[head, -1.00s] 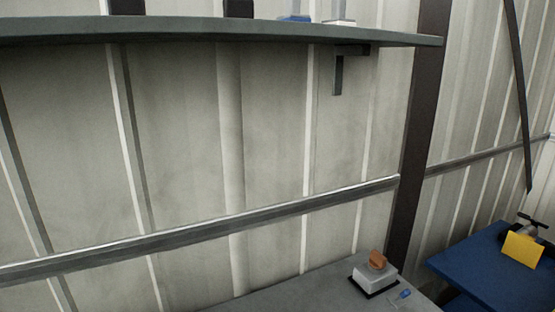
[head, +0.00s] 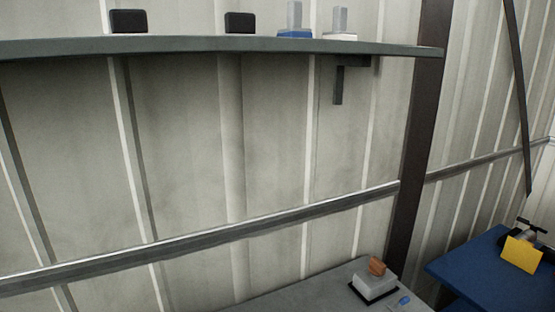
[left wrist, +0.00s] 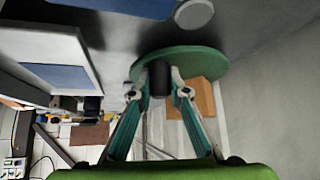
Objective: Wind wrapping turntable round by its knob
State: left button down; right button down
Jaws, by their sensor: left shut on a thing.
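In the left wrist view, a green round disc, the wrapping turntable (left wrist: 205,60), shows beyond my gripper. A dark cylindrical knob (left wrist: 160,72) stands out from it. My left gripper (left wrist: 161,84) is shut on the knob, with one fingertip on each side of it. The fingers and the knob hide part of the disc. Neither the turntable nor my grippers show in the head view. My right gripper is in neither view.
In the left wrist view, an orange-brown block (left wrist: 204,97) lies beside the disc. In the head view, a wall shelf (head: 200,47) holds black blocks and two based items. A grey bench (head: 300,295) bears a grey box (head: 375,284). A blue table (head: 470,262) stands right.

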pick_arm(q)
jog(key=shift+s+d, duration=0.15)
jog(key=shift+d, duration=0.4)
jog(key=shift+d+r+p, duration=0.15)
jog(key=shift+d+p, duration=0.35)
jog(key=shift+d, duration=0.65)
